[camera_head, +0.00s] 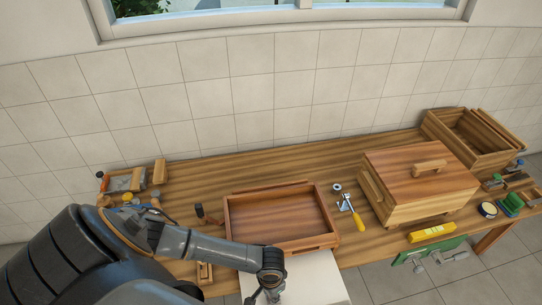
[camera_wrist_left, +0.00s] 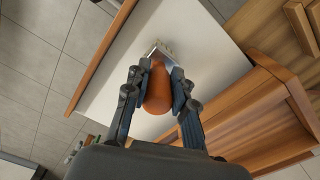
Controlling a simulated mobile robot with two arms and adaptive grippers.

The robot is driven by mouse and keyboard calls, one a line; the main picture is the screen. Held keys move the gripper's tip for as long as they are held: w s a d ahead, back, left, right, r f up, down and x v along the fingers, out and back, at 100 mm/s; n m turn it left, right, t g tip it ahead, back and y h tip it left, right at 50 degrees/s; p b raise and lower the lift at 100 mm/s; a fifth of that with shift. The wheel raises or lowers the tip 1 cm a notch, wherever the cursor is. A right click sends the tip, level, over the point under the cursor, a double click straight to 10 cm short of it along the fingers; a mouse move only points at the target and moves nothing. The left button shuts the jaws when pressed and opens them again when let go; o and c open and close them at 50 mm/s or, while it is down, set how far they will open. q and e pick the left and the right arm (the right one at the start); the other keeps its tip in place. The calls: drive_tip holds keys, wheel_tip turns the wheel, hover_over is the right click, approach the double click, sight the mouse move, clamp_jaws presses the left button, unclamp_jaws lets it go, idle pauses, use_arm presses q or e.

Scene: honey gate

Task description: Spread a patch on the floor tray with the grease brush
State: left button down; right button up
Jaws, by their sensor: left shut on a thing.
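A flat white board (camera_head: 318,277), which appears to be the floor tray, lies at the front edge of the table, in front of a shallow wooden box. It fills the middle of the left wrist view (camera_wrist_left: 196,32). My left gripper (camera_head: 271,290) is over this board. In the left wrist view my left gripper (camera_wrist_left: 152,92) is shut on the rounded orange-brown handle of the grease brush (camera_wrist_left: 158,88). The brush's metal end (camera_wrist_left: 157,53) points away over the white board. I cannot tell whether its tip touches the board. No patch shows on the visible white surface. My right gripper is not in view.
The shallow wooden box (camera_head: 283,215) is directly behind the board. A lidded wooden box (camera_head: 420,180) and an open crate (camera_head: 470,138) stand right. A yellow-handled tool (camera_head: 358,219), a yellow block (camera_head: 432,232) and small tools lie around.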

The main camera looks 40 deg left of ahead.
use_arm(q)
drive_tip(key=shift+f, duration=0.6)
drive_tip(key=shift+f, duration=0.2)
drive_tip(key=w+d, duration=0.3)
drive_tip(key=w, duration=0.1)
drive_tip(key=w+d, duration=0.3)
drive_tip(key=w, duration=0.1)
drive_tip(key=w+d, duration=0.4)
drive_tip(key=shift+w, duration=0.4)
drive_tip(key=shift+r, duration=1.1)
drive_tip(key=shift+w+a+f, duration=0.2)
drive_tip(key=shift+w+a, duration=0.25)
drive_tip(key=shift+a, duration=0.1)
drive_tip(key=shift+w+a+f, duration=0.15)
drive_tip(key=shift+w+a, duration=0.25)
drive_tip(key=shift+a, duration=0.15)
drive_tip(key=shift+f, duration=0.55)
